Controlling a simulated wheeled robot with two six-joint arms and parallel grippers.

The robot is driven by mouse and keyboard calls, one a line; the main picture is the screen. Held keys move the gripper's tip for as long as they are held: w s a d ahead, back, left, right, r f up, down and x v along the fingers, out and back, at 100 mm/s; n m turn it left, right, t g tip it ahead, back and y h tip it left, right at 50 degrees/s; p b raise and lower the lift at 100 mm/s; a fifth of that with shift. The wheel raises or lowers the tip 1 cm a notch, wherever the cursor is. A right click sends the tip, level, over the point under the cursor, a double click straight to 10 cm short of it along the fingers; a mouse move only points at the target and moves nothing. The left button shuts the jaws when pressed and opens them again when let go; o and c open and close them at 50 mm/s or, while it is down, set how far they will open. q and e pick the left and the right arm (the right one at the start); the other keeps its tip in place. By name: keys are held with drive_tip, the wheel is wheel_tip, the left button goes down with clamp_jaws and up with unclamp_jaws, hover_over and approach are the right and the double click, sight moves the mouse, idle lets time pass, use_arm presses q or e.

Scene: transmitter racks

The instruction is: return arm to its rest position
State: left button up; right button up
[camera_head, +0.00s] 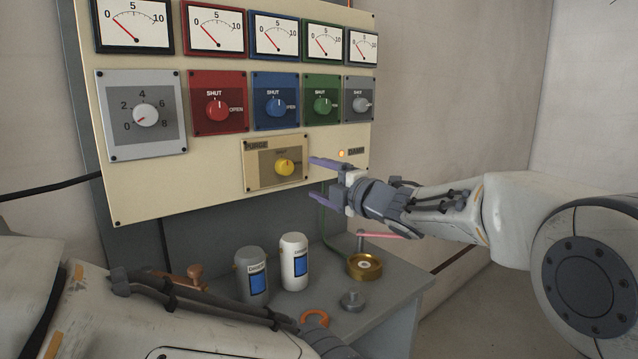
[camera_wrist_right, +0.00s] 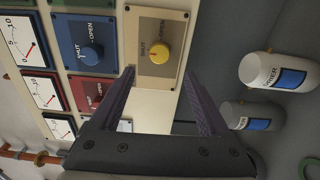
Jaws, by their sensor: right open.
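My right gripper (camera_head: 316,180) is open and empty in the head view, with its two purple fingers pointing left. It is in front of the panel, just right of the yellow knob (camera_head: 284,167) on the purge plate (camera_head: 252,176). In the right wrist view, the open fingers (camera_wrist_right: 160,78) have nothing between them but panel face, and the yellow knob (camera_wrist_right: 159,53) shows beyond the tips, apart from them. My left arm crosses the bottom left of the head view, and its gripper is out of sight.
The cream panel (camera_head: 215,150) carries gauges and several knobs. Below it, a grey table (camera_head: 385,293) holds a grey canister (camera_head: 251,272), a white canister (camera_head: 293,262), a brass ring-shaped part (camera_head: 364,267), a grey knob-like piece (camera_head: 352,300) and an orange ring (camera_head: 315,316). Free space lies right of the panel.

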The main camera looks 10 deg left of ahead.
drive_tip(key=s+d+f+m+g+h, duration=0.3)
drive_tip(key=s+d+f+m+h, duration=0.3)
drive_tip(key=s+d+f+m, duration=0.4)
drive_tip(key=s+d+f+m+g+h, duration=0.3)
drive_tip(key=s+d+f+m+h, duration=0.4)
drive_tip(key=s+f, duration=0.55)
drive_tip(key=s+d+f+m+g, duration=0.2)
drive_tip(key=s, duration=0.6)
drive_tip(key=s+d+f+m+g, duration=0.2)
drive_tip(key=s+g, duration=0.1)
drive_tip(key=s, duration=0.5)
wheel_tip(320, 180, up, 13)
drive_tip(key=s+p, duration=0.1)
drive_tip(key=p, duration=1.2)
drive_tip(key=shift+d+f, duration=0.2)
drive_tip(key=shift+d, duration=0.05)
